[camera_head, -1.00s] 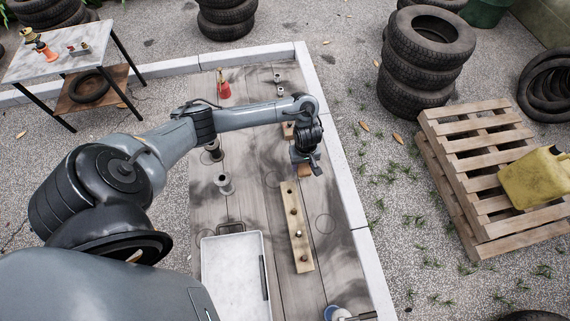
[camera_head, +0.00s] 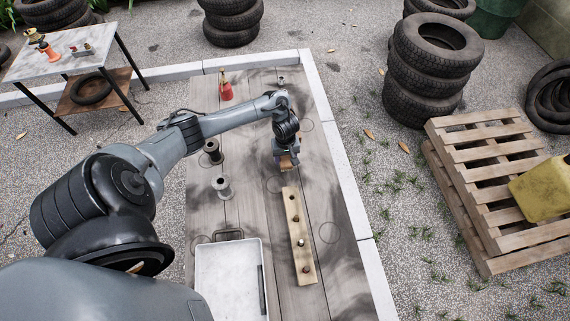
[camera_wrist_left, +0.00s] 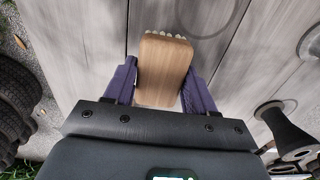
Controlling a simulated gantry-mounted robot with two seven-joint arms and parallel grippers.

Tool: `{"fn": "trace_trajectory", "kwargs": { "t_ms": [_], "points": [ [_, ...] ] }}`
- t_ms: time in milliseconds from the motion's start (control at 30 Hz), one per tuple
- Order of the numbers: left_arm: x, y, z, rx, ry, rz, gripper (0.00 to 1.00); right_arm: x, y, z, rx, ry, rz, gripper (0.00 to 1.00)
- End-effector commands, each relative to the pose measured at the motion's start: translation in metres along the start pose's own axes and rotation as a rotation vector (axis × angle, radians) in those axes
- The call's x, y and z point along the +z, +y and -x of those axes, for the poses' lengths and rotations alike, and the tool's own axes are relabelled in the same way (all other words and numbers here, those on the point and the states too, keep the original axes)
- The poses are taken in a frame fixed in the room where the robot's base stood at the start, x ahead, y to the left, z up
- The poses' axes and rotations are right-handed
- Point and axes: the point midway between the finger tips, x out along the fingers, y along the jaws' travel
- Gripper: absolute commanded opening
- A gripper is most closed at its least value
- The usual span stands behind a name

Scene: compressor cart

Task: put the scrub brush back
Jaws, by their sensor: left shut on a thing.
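The scrub brush, a wooden block with pale bristles along its far edge, shows in the left wrist view (camera_wrist_left: 160,68) between my two purple fingers. My left gripper (camera_wrist_left: 160,88) is shut on it. In the head view my left gripper (camera_head: 287,161) is over the grey plank deck (camera_head: 240,130), just beyond the far end of the wooden strip, and the brush (camera_head: 288,167) is partly hidden by it. I cannot tell whether the brush touches the deck. My right gripper is out of view.
The wooden strip with several knobs (camera_head: 296,222) lies nearer, beside a white tray (camera_head: 230,283). Two dark-and-grey spools (camera_head: 221,188) (camera_head: 212,154) stand left, a red bottle (camera_head: 226,92) farther back. Circles mark bare deck spots. A pale kerb (camera_head: 340,165) runs along the right.

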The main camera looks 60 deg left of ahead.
Motion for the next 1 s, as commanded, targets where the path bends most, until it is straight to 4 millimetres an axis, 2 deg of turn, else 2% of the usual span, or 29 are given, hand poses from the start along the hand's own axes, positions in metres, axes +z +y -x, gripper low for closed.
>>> {"fn": "trace_trajectory", "kwargs": {
  "t_ms": [167, 500, 900, 933, 1000],
  "points": [
    [-0.003, -0.001, -0.005, 0.000, -0.001, 0.000, 0.27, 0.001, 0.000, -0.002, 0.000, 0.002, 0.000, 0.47],
    [-0.003, 0.000, -0.042, 0.000, -0.001, 0.001, 0.27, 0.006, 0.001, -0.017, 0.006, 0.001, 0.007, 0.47],
    [-0.003, 0.000, -0.044, 0.000, -0.001, 0.000, 0.27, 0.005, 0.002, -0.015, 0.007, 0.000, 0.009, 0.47],
    [-0.003, 0.000, -0.044, 0.001, -0.001, 0.000, 0.58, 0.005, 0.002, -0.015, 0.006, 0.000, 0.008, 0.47],
    [-0.003, 0.000, -0.044, 0.001, 0.000, 0.000, 0.69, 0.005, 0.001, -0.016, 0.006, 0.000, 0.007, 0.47]
  ]
}}
